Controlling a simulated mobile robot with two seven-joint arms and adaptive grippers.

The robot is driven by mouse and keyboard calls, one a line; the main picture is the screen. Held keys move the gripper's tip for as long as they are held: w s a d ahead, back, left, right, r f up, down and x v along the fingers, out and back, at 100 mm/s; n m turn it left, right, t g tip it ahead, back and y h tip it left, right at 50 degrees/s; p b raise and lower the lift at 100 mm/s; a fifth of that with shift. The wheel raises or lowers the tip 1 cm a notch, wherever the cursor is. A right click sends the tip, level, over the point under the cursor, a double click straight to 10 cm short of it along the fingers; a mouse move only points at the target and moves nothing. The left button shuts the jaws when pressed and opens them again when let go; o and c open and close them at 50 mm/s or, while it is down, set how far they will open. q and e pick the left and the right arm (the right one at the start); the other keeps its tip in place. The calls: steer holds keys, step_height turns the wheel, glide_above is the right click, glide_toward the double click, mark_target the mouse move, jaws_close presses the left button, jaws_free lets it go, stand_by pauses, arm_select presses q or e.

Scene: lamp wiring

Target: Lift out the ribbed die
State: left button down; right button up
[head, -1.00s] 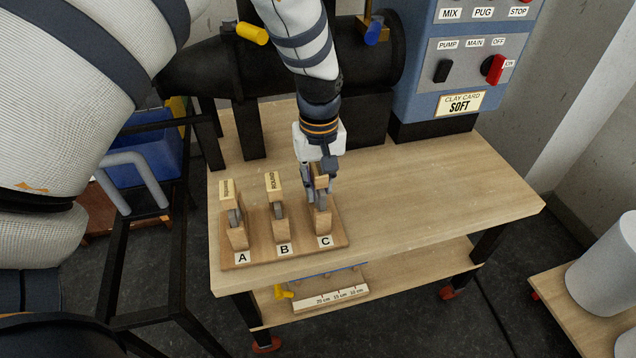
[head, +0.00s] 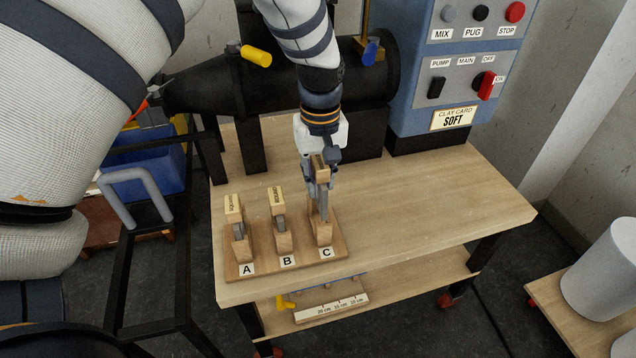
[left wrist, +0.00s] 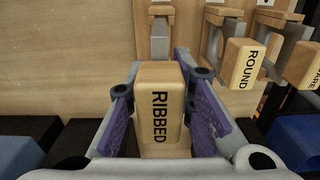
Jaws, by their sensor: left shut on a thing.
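The ribbed die has a wooden handle (left wrist: 160,105) lettered RIBBED in the left wrist view. My left gripper (left wrist: 163,118) is shut on that handle, with a purple pad on each side. In the head view, my left gripper (head: 318,183) holds the ribbed die (head: 323,205) upright above the block marked C (head: 324,234). Its grey plate shows below the fingers; whether its lower end is clear of the slot I cannot tell. My right gripper is not in view.
The round die (head: 278,203) stands at B and another die (head: 234,210) at A, on the same wooden rack (head: 300,260). The bench top (head: 420,195) right of the rack is clear. A dark machine barrel (head: 205,78) and blue control box (head: 410,105) stand behind.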

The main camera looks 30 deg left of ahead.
mark_target(320, 161)
arm_select(q)
steer(key=shift+r+p, duration=0.45)
steer(key=shift+r, duration=1.5)
